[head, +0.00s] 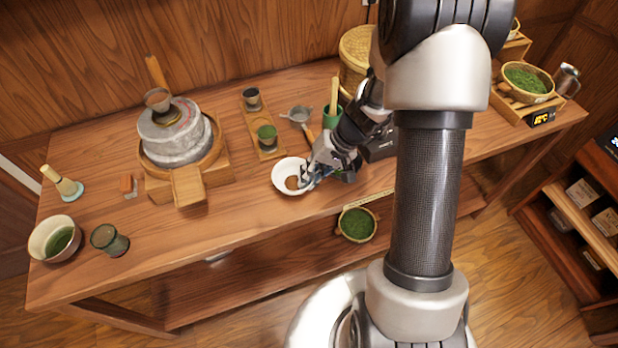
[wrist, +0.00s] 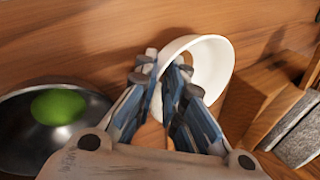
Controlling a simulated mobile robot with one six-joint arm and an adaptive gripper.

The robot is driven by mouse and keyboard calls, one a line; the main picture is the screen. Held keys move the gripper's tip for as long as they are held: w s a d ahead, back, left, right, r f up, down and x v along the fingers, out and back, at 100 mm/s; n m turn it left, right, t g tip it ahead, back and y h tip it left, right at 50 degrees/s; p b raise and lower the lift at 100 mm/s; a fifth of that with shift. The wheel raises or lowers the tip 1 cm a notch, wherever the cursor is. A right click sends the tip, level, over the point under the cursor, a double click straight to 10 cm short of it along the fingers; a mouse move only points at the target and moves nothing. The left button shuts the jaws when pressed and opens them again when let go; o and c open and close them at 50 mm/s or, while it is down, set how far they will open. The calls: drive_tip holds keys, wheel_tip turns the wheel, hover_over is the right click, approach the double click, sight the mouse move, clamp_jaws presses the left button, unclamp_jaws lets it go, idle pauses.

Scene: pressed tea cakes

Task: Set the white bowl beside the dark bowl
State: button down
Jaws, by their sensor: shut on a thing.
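The white bowl (head: 279,178) is near the front middle of the table in the head view. It also shows, tilted, in the wrist view (wrist: 222,52), with a brown patch visible inside its rim. My gripper (head: 312,176) is shut on the bowl's near wall; its fingers (wrist: 168,75) pinch it in the wrist view. I cannot tell whether the bowl touches the table. A dark bowl (wrist: 22,128) with a green patch inside lies left of my fingers in the wrist view, apart from the white bowl. I cannot surely match it to a bowl in the head view.
A stone mill (head: 172,140) stands at left. A bowl of green tea (head: 40,243) and a green cup (head: 108,240) sit at the front left. A wooden tray with cups (head: 254,125) and a strainer (head: 298,114) lie behind the white bowl. The table between mill and bowl is clear.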

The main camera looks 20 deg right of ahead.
drive_tip(key=shift+f, duration=0.2)
drive_tip(key=c, duration=2)
unclamp_jaws()
drive_tip(key=shift+o, duration=0.2)
